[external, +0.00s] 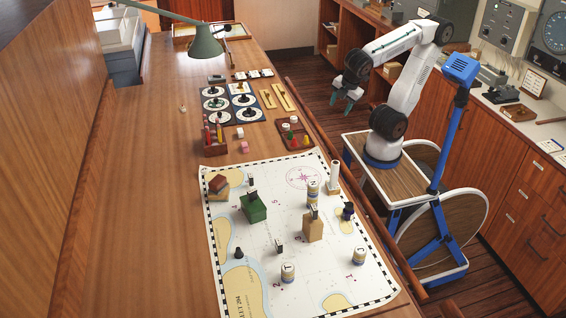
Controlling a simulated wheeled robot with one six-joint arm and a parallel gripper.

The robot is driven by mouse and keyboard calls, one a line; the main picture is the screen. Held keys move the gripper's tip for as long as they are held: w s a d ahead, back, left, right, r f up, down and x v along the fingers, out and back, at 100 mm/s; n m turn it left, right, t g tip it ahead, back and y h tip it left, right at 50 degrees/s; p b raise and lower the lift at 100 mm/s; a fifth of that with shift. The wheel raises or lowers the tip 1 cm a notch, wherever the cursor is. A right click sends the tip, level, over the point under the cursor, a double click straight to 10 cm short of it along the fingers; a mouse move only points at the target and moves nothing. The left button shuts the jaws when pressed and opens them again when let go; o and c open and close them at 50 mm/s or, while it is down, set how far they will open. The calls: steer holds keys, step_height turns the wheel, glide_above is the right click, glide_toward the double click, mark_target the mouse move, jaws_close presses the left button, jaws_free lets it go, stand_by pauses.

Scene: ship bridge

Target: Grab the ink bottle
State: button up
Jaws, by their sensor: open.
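No thing in view is plainly labelled as ink. A small dark blue, bottle-like object (347,211) stands near the right edge of the chart and may be the ink bottle. A smaller dark object (238,253) stands at the chart's lower left; its kind is too small to tell. My gripper (345,95) is open and empty. It hangs beyond the right edge of the table, above and behind the chart in the picture, well apart from both dark objects.
The chart (300,240) carries a green box (253,208), a tan block (313,228) and several banded cylinders. A white post (334,176) stands close behind the dark blue object. The table's left side is clear.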

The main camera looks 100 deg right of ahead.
steer(key=w+a+n+t+h, duration=0.2)
steer(key=w+a+n+t, duration=0.1)
steer(key=w+a+n, duration=0.5)
steer(key=n+t+y, duration=0.4)
steer(key=n+t, duration=0.5)
steer(key=n, duration=1.1)
glide_above(352, 205)
steer(key=s+d, duration=0.1)
steer(key=s, duration=0.4)
steer(key=shift+n+y, duration=0.3)
steer(key=shift+y, duration=0.1)
steer(key=f, duration=0.8)
steer(key=a+f, duration=0.1)
steer(key=f, duration=0.4)
steer(key=shift+w+f, duration=0.15)
steer(key=shift+f, duration=0.2)
steer(key=x, duration=0.7)
steer(key=shift+w+d, duration=0.2)
steer(key=c, duration=1.1)
